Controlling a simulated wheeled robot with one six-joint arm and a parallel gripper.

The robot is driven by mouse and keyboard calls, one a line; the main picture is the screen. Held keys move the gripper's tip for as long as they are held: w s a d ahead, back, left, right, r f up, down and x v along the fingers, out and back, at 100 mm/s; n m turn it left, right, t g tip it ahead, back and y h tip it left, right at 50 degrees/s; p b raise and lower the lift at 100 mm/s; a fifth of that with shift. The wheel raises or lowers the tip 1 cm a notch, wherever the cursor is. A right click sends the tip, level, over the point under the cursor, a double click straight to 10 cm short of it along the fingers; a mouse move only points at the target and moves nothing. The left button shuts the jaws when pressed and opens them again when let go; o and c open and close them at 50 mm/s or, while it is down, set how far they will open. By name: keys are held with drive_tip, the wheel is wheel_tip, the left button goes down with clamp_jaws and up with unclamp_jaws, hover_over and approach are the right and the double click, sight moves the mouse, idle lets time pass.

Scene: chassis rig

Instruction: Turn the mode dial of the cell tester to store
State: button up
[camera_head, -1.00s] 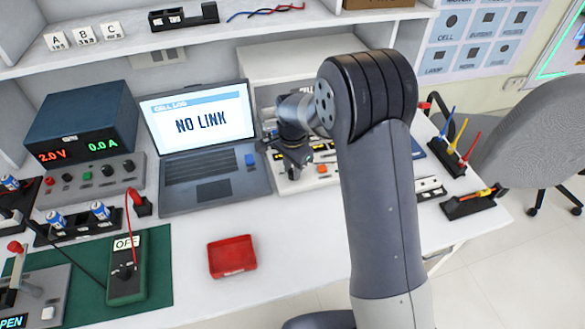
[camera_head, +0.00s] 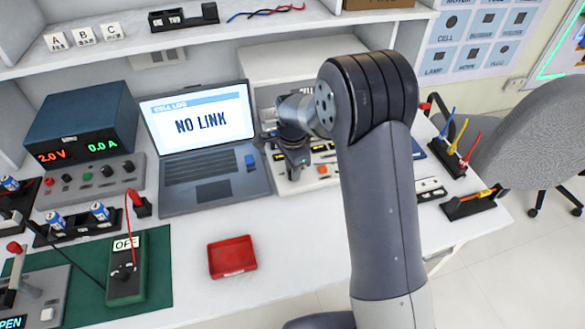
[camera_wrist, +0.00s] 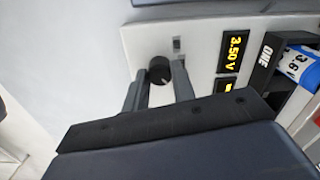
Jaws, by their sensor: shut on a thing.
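The cell tester (camera_wrist: 200,38) fills the upper part of the wrist view as a pale panel with a yellow 3.50 V readout. Its mode dial (camera_wrist: 160,70) is a small round black knob near the panel's left side. My gripper (camera_wrist: 159,75) has one finger on each side of the dial and is shut on it. In the head view my gripper (camera_head: 294,166) is over the tester, right of the laptop, and hides much of it. The dial's pointer and the mode labels cannot be read.
A cell marked 3.6 V (camera_wrist: 298,65) sits in a black holder marked ONE, right of the tester's readouts. In the head view the laptop (camera_head: 205,150) reads NO LINK. A red tray (camera_head: 232,257) lies in front, with clear white bench beside it.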

drive_tip(key=o, duration=1)
wheel_tip(320, 180, up, 11)
drive_tip(key=shift+f, duration=0.15)
wheel_tip(320, 180, down, 11)
drive_tip(key=shift+r, duration=0.1)
idle(0.4)
drive_tip(key=shift+r, duration=0.1)
idle(0.4)
